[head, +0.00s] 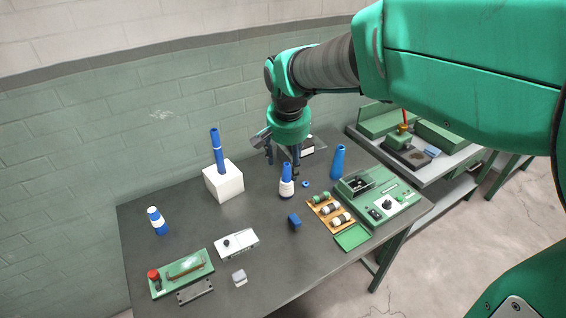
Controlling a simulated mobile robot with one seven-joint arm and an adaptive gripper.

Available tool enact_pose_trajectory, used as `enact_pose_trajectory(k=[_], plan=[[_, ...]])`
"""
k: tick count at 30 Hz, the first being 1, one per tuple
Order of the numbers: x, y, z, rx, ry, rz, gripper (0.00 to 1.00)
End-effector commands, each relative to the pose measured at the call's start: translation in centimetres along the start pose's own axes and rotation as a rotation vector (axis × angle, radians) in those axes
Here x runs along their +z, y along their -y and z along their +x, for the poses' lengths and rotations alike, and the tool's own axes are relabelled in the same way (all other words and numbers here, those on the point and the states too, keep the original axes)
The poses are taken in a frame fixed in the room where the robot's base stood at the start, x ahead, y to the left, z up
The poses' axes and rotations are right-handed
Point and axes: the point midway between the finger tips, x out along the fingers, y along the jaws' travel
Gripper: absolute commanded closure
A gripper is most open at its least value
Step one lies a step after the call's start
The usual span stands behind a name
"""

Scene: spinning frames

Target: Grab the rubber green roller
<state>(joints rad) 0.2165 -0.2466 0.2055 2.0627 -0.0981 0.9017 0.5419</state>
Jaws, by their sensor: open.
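My gripper (283,163) is open and points down over the back middle of the dark table, with its dark fingers apart. The gripper is apart from the tray. A blue and white spool (287,187) stands upright just below the gripper in the picture.
A green machine (385,204) and green tray (352,237) lie right of the rollers. A white block (224,183) holds a blue spindle. The table's front middle (290,262) is clear.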

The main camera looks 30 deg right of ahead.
Motion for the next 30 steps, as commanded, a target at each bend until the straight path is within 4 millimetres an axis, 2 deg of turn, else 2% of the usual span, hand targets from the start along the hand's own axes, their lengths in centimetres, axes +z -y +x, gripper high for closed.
enact_pose_trajectory(k=[3, 11, 15, 24, 30], plan=[[-2.8, -0.5, 2.6, 0.034, 0.029, 0.089, 0.38], [-8.1, -2.2, 8.6, 0.107, 0.078, 0.279, 0.38], [-10.5, -3.5, 12.3, 0.148, 0.103, 0.38, 0.38], [-14.5, -7.2, 20.7, 0.237, 0.147, 0.59, 0.38], [-15.7, -9.0, 24.5, 0.275, 0.162, 0.679, 0.38]])
